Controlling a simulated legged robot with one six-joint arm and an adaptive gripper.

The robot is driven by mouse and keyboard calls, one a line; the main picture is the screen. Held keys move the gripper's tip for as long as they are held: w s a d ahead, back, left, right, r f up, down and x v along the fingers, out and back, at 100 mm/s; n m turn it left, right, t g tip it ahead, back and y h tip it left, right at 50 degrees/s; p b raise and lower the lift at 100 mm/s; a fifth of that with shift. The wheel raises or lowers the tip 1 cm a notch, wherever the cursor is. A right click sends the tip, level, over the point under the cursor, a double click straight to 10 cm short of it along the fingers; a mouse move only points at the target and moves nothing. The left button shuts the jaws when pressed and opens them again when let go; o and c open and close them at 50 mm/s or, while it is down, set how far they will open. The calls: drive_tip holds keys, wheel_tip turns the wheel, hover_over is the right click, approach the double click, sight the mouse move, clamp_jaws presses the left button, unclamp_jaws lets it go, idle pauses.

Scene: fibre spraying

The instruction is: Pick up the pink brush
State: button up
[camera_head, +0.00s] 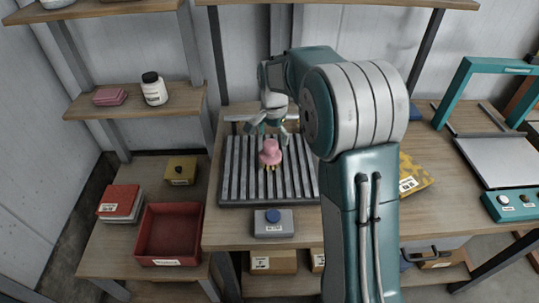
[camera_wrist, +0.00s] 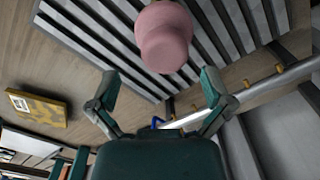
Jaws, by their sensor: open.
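The pink brush (camera_head: 270,152) stands on the grey slatted rack on the wooden table, with yellowish tips at its lower end. In the wrist view the pink brush (camera_wrist: 163,36) is at the top centre, beyond my fingertips and seen from its rounded pink end. My gripper (camera_head: 268,131) is just behind and above the brush in the head view. In the wrist view my gripper (camera_wrist: 160,85) has its two green fingers spread apart with nothing between them. The slatted rack (camera_head: 235,170) lies under the brush.
A grey box with a blue button (camera_head: 273,223) sits in front of the rack. A red bin (camera_head: 170,233) stands on the lower shelf at left. A yellow packet (camera_head: 413,174) lies right of the rack, partly behind my arm. A teal-framed machine (camera_head: 497,150) stands at far right.

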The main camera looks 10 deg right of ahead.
sight(268, 153)
drive_tip(key=f, duration=0.2)
drive_tip(key=a+f, duration=0.1)
drive_tip(key=f, duration=0.3)
drive_tip(key=shift+a, duration=0.3)
drive_tip(key=shift+d+f, duration=0.25)
drive_tip(key=shift+d, duration=0.35)
drive_tip(key=c, duration=0.7)
drive_tip(key=shift+a, duration=0.25)
drive_tip(key=shift+c, duration=0.3)
